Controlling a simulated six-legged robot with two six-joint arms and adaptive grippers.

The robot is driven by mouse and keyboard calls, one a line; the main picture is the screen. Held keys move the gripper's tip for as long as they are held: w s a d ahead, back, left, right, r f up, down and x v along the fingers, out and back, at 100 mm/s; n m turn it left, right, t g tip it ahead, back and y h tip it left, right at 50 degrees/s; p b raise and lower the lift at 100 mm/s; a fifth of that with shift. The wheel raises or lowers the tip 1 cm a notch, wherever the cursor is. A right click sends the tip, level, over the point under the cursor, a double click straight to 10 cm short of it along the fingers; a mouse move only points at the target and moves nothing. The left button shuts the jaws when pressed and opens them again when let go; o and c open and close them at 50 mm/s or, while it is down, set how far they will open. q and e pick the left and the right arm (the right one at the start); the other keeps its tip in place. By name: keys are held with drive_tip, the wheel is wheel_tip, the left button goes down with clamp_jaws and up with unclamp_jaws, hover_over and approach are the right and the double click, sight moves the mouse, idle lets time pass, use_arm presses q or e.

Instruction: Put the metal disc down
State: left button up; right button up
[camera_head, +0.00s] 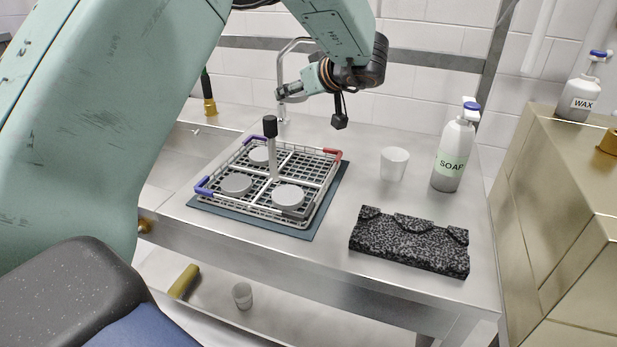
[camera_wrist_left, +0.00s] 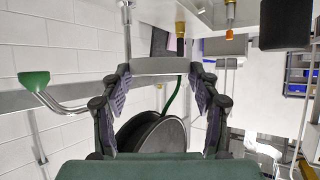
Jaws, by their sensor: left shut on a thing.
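In the left wrist view, my left gripper (camera_wrist_left: 164,74) is shut on a grey metal disc (camera_wrist_left: 166,65), seen edge-on as a flat bar between the two fingertips. A wire rack (camera_head: 327,186) with blue and red corner grips stands on a dark mat (camera_head: 325,211). Three grey discs lie in it: back left (camera_head: 260,155), front left (camera_head: 236,184) and front right (camera_head: 288,196). The back right compartment looks empty. My right gripper is not in view.
A post with a black knob (camera_head: 270,126) rises from the rack's middle. A white cup (camera_head: 394,163), a soap bottle (camera_head: 452,158) and a speckled black block (camera_head: 409,243) stand right of it. A tap (camera_head: 283,72) is behind. Clear metal bench lies between rack and block.

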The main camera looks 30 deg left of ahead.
use_arm(q)
drive_tip(key=d+f+n+g+b, duration=0.1)
drive_tip(key=d+f, duration=0.1)
drive_tip(key=f, duration=0.1)
drive_tip(key=s+d+f+g+b, duration=0.1)
drive_tip(key=d+f+b, duration=0.1)
drive_tip(key=f, duration=0.2)
drive_tip(key=s+d+f+n+b, duration=0.1)
drive_tip(key=d+f, duration=0.1)
drive_tip(key=f, duration=0.1)
drive_tip(key=shift+s+d+f+n+g+y+b, duration=0.2)
drive_tip(key=shift+s+f+n+g+y+b, duration=0.1)
drive_tip(key=shift+f+g+b, duration=0.1)
wheel_tip(320, 180, down, 4)
drive_tip(key=shift+a+f+b, duration=0.1)
drive_tip(key=shift+a+b, duration=0.05)
drive_tip(key=shift+b, duration=0.75)
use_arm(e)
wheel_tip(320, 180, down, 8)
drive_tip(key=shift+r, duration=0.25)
